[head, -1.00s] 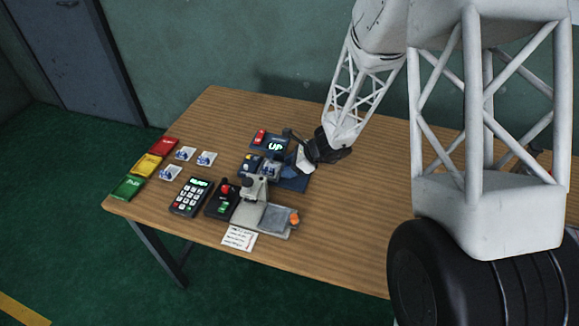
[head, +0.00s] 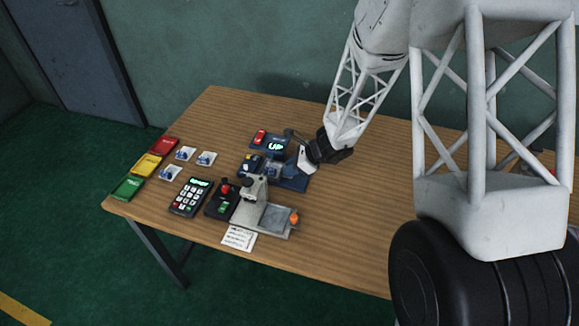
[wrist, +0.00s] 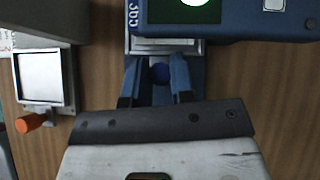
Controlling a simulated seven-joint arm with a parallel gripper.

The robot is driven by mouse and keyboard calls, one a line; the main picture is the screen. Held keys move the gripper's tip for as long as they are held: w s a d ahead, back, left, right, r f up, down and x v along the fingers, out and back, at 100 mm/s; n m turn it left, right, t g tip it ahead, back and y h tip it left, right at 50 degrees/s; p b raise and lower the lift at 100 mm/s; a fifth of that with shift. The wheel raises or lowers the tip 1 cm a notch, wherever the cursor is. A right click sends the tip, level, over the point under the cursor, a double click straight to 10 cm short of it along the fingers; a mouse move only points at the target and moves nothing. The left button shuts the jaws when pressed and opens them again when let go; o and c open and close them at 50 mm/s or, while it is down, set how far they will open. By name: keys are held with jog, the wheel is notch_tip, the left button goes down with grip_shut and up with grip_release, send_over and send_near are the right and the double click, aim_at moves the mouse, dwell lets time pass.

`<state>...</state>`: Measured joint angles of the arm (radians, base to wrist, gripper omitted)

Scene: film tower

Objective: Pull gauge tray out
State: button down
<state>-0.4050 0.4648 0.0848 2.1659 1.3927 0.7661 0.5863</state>
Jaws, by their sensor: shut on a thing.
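The blue gauge unit (head: 289,183) stands on the table with a lit screen reading UP (head: 275,147). In the wrist view its dark blue housing (wrist: 235,32) is at the top. A pale tray part (wrist: 165,45) shows just below the screen, with a round blue knob (wrist: 160,73) at its near side. My gripper (wrist: 156,78) has its two blue fingers on either side of this knob, shut on it. In the head view my gripper (head: 304,160) is at the right side of the unit and partly hides it.
A grey press-like device (head: 253,200) with an orange-knobbed plate (head: 294,217) stands in front. A keypad (head: 190,197), a red-button box (head: 222,200), small white cards (head: 206,158) and coloured trays (head: 147,166) lie left.

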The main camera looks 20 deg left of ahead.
jog(key=d, duration=0.7)
jog(key=shift+d, duration=0.15)
jog(key=c, duration=1)
grip_release()
jog(key=shift+d+r, duration=0.1)
jog(key=shift+r, duration=0.05)
jog(key=shift+v, duration=3.75)
jog(key=shift+r, duration=0.1)
